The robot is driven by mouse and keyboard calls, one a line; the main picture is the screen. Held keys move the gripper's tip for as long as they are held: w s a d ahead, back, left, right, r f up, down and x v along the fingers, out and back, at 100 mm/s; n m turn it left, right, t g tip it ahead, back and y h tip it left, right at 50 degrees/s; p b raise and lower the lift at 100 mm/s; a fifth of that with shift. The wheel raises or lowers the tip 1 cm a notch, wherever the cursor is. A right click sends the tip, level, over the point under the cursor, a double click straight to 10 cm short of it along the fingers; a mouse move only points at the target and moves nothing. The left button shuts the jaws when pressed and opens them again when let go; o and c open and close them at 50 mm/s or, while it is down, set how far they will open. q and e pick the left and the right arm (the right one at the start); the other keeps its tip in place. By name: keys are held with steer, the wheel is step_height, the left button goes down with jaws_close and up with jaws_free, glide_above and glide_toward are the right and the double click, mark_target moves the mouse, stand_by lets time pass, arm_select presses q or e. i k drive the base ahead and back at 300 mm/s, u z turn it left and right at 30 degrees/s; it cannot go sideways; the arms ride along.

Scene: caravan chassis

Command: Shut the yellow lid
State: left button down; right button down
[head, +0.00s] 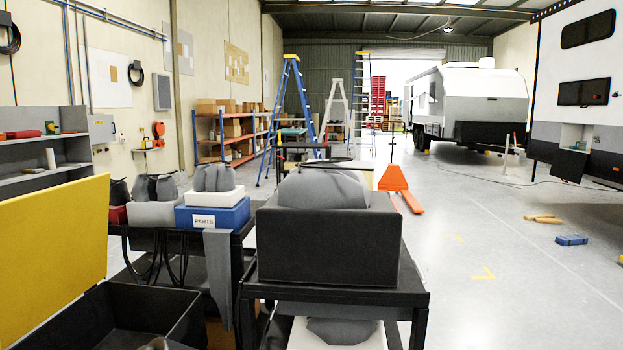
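The yellow lid (55,245) stands open and nearly upright at the left, its left part cut off by the frame edge. Below it is a black box (178,325), open at the top, with a dark inside. The lid rises along the box's left side, and the joint between them is not clear to see. A small greyish piece shows at the bottom edge in front of the box, too cut off to name. Neither of my grippers is in view.
A black cart (417,297) with a dark upright panel (328,246) stands right of the box. Behind the box are a blue PARTS bin (213,215), grey cloth (217,270) and hanging black cables (150,255). The floor at the right is mostly clear.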

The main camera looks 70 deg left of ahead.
mark_target(53, 240)
steer(key=u, duration=4.1)
steer(key=i, duration=1.65)
